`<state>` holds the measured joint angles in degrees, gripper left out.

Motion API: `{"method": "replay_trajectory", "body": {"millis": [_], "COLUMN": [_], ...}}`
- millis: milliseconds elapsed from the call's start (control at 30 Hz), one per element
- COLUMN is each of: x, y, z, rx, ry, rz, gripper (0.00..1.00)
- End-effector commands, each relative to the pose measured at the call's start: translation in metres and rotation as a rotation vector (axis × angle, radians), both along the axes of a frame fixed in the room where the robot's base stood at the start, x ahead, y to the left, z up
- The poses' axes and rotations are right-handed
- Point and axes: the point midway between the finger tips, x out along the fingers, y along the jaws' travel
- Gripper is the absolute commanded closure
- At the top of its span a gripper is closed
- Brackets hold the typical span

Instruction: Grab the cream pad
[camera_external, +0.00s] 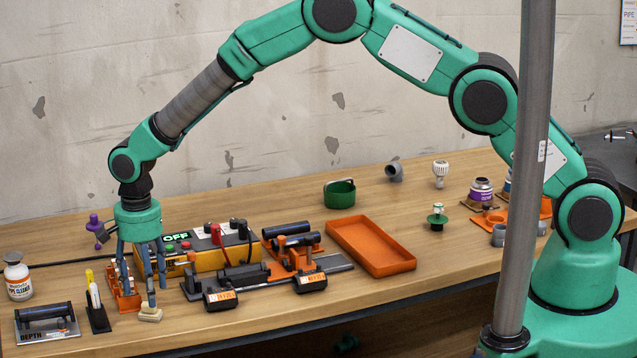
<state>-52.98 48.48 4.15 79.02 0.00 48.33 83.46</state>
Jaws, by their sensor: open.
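The cream pad (150,314) is a small pale block lying on the wooden table near its front edge, at the left. My gripper (140,290) points down from the end of the arm, with its fingers open. One finger comes down right above the pad, and its tip seems to touch or almost touch the pad's top. I cannot tell whether the pad lies between the fingers. An orange rack (122,296) stands just behind and left of the pad, partly hidden by the fingers.
A black holder with pens (97,312), a depth gauge block (47,323) and a white bottle (18,279) stand left. A yellow control box (205,258) and a black clamp fixture (222,297) stand right.

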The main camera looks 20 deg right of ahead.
Motion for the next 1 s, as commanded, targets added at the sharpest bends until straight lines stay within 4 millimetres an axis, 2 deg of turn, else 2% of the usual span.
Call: {"method": "replay_trajectory", "body": {"millis": [367, 800, 1000], "x": [0.000, 0.000, 0.000], "y": [0.000, 0.001, 0.001], "z": [-0.002, -0.047, -0.052], "rx": [0.000, -0.001, -0.001], "ry": [0.000, 0.001, 0.001], "rz": [0.000, 0.000, 0.000], "gripper": [0.39, 0.39, 0.39]}}
